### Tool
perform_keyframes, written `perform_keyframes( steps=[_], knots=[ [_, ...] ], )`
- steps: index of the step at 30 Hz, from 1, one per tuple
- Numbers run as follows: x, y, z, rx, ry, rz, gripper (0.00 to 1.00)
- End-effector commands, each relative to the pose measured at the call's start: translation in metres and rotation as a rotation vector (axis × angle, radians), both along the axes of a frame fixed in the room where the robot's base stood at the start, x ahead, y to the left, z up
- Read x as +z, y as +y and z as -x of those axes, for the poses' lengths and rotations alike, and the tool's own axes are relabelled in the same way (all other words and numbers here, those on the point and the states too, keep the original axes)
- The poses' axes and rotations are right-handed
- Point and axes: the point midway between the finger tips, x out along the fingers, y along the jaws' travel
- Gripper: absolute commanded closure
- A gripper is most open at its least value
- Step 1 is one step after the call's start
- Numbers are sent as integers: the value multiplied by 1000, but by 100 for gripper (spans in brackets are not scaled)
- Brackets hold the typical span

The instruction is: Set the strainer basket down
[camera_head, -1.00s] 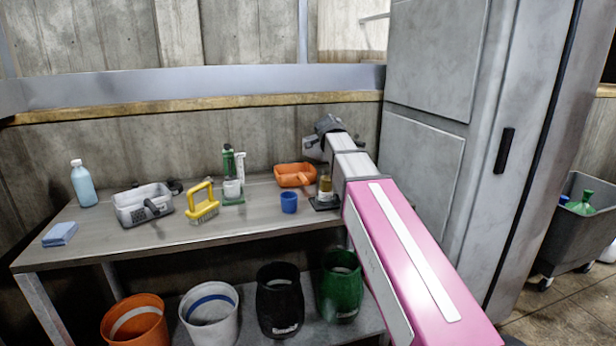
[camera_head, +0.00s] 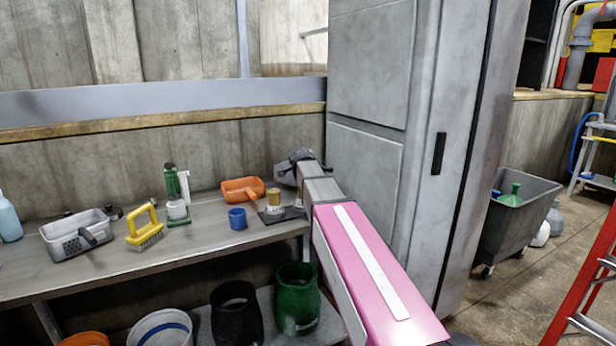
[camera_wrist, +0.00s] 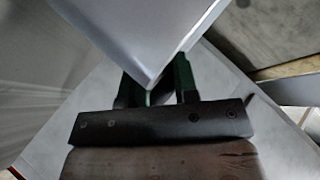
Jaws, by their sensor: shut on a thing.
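My gripper (camera_head: 302,156) is at the far end of my pink and grey arm, over the right end of the bench near the grey cabinet. In the wrist view my gripper (camera_wrist: 160,88) has its green-tinted fingers shut on a pale grey, flat-sided thing (camera_wrist: 140,35) with a corner towards the camera. Most of it is out of frame, and I cannot tell if it is the strainer basket. A grey perforated basket with a black handle (camera_head: 72,236) sits on the bench at the left, well apart from my gripper.
The bench (camera_head: 190,246) also holds a yellow brush (camera_head: 146,228), a green-stemmed device (camera_head: 173,195), a blue cup (camera_head: 237,218), an orange scoop (camera_head: 240,190) and an amber jar (camera_head: 274,201). Buckets stand below. A grey cabinet (camera_head: 375,130), bin (camera_head: 515,220) and red ladder (camera_head: 590,275) are right.

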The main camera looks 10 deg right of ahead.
Motion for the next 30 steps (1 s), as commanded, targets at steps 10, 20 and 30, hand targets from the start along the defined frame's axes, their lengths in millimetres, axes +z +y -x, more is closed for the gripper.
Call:
perform_keyframes(
  steps=[10, 20, 30],
  knots=[
    [-28, 0, 0, 1, -1, 0, 100],
    [-29, 0, 0, -1, 1, 0, 46],
    [-25, 2, 6, 0, 0, 0, 46]
  ],
)
